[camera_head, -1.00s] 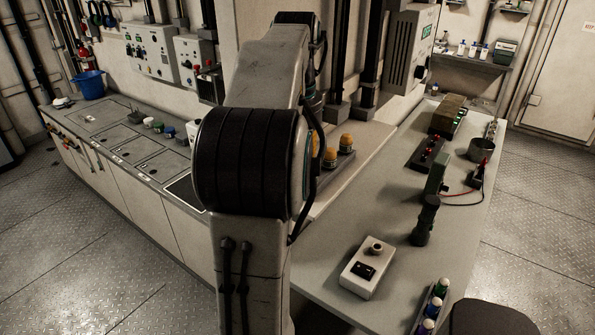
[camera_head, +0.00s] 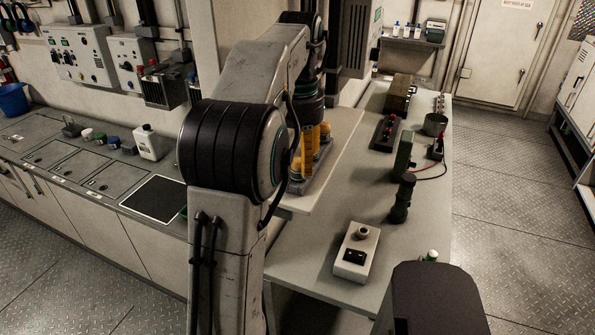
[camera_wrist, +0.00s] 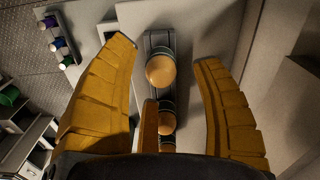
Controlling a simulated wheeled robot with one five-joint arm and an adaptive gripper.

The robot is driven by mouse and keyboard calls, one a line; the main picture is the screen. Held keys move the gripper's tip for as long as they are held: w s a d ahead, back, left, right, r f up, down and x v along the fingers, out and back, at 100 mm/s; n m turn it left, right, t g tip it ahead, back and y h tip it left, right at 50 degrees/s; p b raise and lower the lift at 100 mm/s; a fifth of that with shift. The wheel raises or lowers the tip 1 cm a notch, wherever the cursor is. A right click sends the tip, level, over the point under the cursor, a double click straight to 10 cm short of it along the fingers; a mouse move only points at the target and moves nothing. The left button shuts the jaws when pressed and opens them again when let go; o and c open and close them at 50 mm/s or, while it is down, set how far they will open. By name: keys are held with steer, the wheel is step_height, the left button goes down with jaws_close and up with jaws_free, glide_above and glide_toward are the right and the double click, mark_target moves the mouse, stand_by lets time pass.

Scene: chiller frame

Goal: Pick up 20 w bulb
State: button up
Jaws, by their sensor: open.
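A dark rack (camera_wrist: 158,42) holds a row of round orange-tan bulbs, seen from above in the wrist view. The nearest-looking bulb (camera_wrist: 161,70) sits between the spread yellow fingers of my gripper (camera_wrist: 166,52), apart from both. A second bulb (camera_wrist: 167,122) and a third lie lower in the picture, partly hidden by a finger and the wrist. I read no wattage, so I cannot tell which is the 20 w bulb. In the head view my gripper (camera_head: 310,150) is open, pointing down over the rack (camera_head: 308,183), and hides part of the bulbs.
The rack stands on a pale raised ledge (camera_head: 338,150) against the grey bench (camera_head: 310,238). A white box with a knob (camera_head: 355,255), a dark upright tool (camera_head: 402,198) and a metal cup (camera_head: 435,124) stand to the right. A wall lies behind the rack.

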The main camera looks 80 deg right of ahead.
mark_target(298, 163)
steer(key=shift+f, duration=1.7)
steer(key=shift+w, duration=0.1)
steer(key=c, duration=1.1)
